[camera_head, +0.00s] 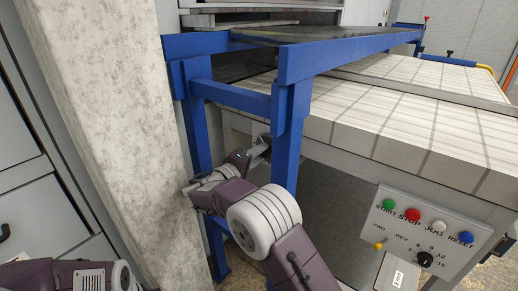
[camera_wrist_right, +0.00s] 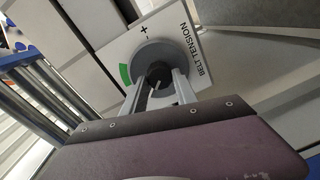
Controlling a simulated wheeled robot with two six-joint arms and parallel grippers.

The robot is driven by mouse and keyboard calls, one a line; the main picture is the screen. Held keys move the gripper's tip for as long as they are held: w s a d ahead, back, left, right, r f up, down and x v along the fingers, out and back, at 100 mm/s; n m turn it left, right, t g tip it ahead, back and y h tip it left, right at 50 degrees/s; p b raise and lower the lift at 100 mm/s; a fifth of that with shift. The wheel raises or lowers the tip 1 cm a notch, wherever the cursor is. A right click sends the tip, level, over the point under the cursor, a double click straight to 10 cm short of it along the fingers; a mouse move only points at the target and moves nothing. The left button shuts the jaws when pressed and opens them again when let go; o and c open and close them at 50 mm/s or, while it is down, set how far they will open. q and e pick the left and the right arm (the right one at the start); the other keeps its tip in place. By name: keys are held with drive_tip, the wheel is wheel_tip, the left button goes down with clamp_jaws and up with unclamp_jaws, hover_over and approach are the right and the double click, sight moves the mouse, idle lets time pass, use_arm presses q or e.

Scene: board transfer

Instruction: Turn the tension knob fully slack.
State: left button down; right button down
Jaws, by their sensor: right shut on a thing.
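The tension knob (camera_wrist_right: 158,72) is black with a grey round dial behind it. It sits on a white plate (camera_wrist_right: 185,22) marked BELT TENSION, with a plus sign and a green band on the dial's left edge in the right wrist view. My right gripper (camera_wrist_right: 160,88) is shut on the knob, one finger on each side. In the head view my right gripper (camera_head: 262,148) reaches in between the blue frame legs, and the knob is hidden there. The knob's exact setting is hard to read. My left arm shows at the lower left, but its gripper is out of view.
Blue frame legs (camera_head: 289,135) stand close to my right arm. A pale stone-like pillar (camera_head: 110,110) rises at the left. A control panel (camera_head: 425,235) with coloured buttons and a black dial is at the lower right. A white gridded belt (camera_head: 400,120) lies above.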

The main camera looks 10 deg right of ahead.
drive_tip(key=shift+f+n+g+h+p, duration=0.15)
drive_tip(key=shift+n+g+p, duration=0.1)
drive_tip(key=shift+n+p, duration=2.65)
drive_tip(key=shift+n+g+h+p, duration=0.15)
drive_tip(key=shift+n+g+p, duration=0.1)
drive_tip(key=shift+n+p, duration=2.65)
drive_tip(key=c, duration=1)
unclamp_jaws()
drive_tip(key=shift+o, duration=0.2)
drive_tip(key=shift+a, duration=0.1)
